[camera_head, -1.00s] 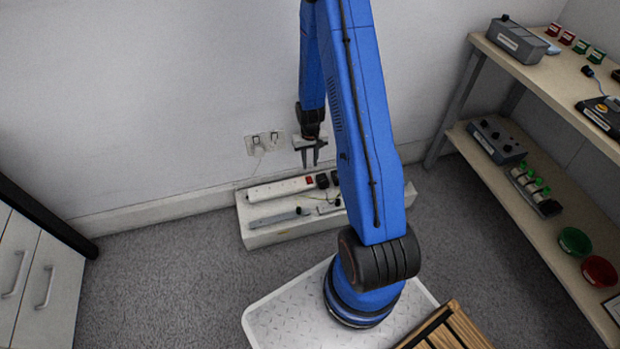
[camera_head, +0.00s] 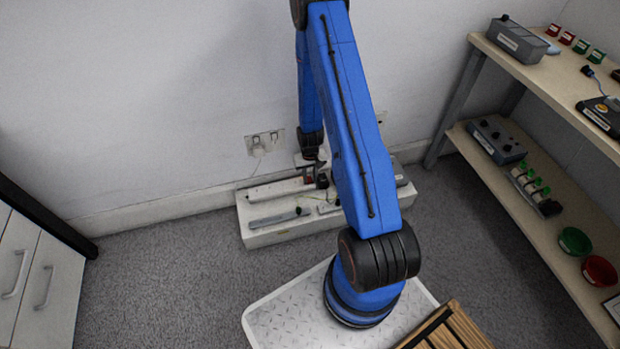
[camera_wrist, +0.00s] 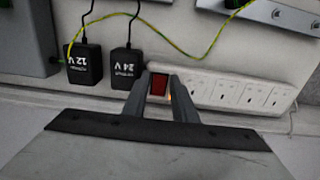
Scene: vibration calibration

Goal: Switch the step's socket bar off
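The white socket bar (camera_head: 276,189) lies along the back of the pale step (camera_head: 268,238) against the wall. My gripper (camera_head: 310,177) is down at the bar's right end. In the wrist view the bar (camera_wrist: 237,92) runs to the right with several sockets. Its red switch (camera_wrist: 159,86) shows between the two fingertips of my gripper (camera_wrist: 160,78), one on each side. The fingers are apart with nothing held. I cannot tell whether they touch the bar. A small orange glow shows beside the switch, partly hidden by a finger.
Black 12 V (camera_wrist: 84,65) and 24 V (camera_wrist: 127,67) adapters sit beside the switch. A yellow-green wire (camera_wrist: 190,60) crosses close by. A wall socket (camera_head: 264,143) is above the step.

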